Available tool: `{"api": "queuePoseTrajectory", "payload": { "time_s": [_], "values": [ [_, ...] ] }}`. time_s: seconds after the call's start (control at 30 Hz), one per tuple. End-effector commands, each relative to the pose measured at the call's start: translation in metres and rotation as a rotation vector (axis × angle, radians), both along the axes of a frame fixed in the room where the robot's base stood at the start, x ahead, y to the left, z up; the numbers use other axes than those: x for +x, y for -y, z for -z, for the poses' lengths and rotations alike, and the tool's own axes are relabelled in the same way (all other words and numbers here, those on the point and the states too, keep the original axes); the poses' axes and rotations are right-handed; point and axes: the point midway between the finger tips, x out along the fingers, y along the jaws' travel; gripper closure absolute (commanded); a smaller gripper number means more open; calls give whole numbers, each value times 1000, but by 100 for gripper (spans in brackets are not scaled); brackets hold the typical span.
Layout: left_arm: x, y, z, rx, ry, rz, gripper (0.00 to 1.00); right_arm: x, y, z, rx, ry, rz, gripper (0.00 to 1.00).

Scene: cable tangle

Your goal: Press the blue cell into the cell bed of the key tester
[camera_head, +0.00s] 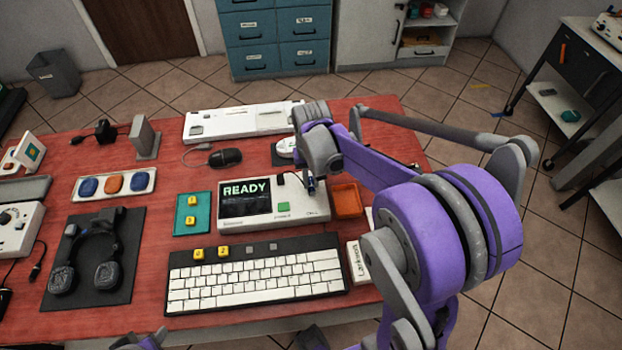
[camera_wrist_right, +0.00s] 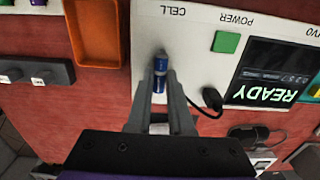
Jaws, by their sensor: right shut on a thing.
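The key tester is a white box (camera_head: 296,214) with a dark screen (camera_head: 246,196) reading READY in green. Its CELL label (camera_wrist_right: 167,12) shows upside down in the right wrist view. My right gripper (camera_wrist_right: 160,82) is shut on the blue cell (camera_wrist_right: 160,66), a small blue cylinder with a pale band. The cell is at the tester's cell end, over or at the bed. The fingers and cell hide the bed, so I cannot tell whether the cell is seated. In the head view the right gripper (camera_head: 311,184) is above the tester's right part.
A green power button (camera_head: 284,207) and a dark cable plug (camera_wrist_right: 212,98) are beside the gripper. An orange tray (camera_head: 347,201) stands right of the tester. A keyboard (camera_head: 255,281) lies in front, and a teal pad with yellow keys (camera_head: 192,228) lies to the left.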

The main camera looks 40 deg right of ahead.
Motion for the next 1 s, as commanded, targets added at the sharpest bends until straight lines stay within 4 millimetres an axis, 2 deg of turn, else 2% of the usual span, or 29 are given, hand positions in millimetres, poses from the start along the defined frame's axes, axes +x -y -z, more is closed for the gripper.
{"api": "queuePoseTrajectory", "payload": {
  "time_s": [1.0],
  "values": [
    [-1, 0, 6, 0, -3, 0, 50, 0, 0, 5, 0, 0, 0, 100]
  ]
}}
